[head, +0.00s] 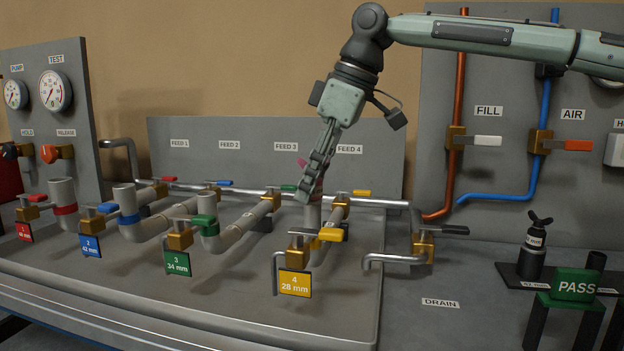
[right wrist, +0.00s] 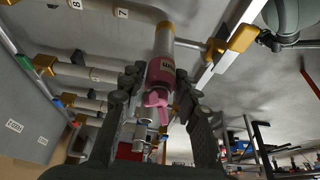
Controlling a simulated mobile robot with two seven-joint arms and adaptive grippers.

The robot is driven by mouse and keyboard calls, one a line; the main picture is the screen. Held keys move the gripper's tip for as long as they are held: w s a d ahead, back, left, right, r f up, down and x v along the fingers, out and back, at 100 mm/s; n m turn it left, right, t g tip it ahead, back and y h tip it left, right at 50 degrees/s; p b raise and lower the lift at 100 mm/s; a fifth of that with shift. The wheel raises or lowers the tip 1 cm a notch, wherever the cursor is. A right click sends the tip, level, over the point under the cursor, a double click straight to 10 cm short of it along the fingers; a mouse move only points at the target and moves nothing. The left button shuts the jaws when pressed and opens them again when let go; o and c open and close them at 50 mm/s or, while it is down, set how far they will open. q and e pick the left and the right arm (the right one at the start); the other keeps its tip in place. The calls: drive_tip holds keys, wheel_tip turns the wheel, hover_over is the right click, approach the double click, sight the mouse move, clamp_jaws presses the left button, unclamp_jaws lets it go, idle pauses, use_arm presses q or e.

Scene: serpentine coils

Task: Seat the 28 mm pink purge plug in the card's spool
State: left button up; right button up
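The pink purge plug (right wrist: 160,72) is between the fingers of my right gripper (right wrist: 160,80), in line with the mouth of a grey pipe spool (right wrist: 164,40) in the right wrist view. The fingertips close on its sides; its pink wing faces the camera. I cannot tell how deep it sits. In the head view the right gripper (head: 304,196) points down over the spool (head: 313,215) behind the yellow 4 / 28 mm card (head: 295,283). My left gripper is not in view.
Other spools stand left, by the red (head: 24,232), blue (head: 90,245) and green 34 mm (head: 177,263) cards. A black plug (head: 531,250) and PASS sign (head: 576,287) stand right. The bench front is clear.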

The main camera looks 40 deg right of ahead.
drive_tip(key=o, duration=0.3)
drive_tip(key=v, duration=1.2)
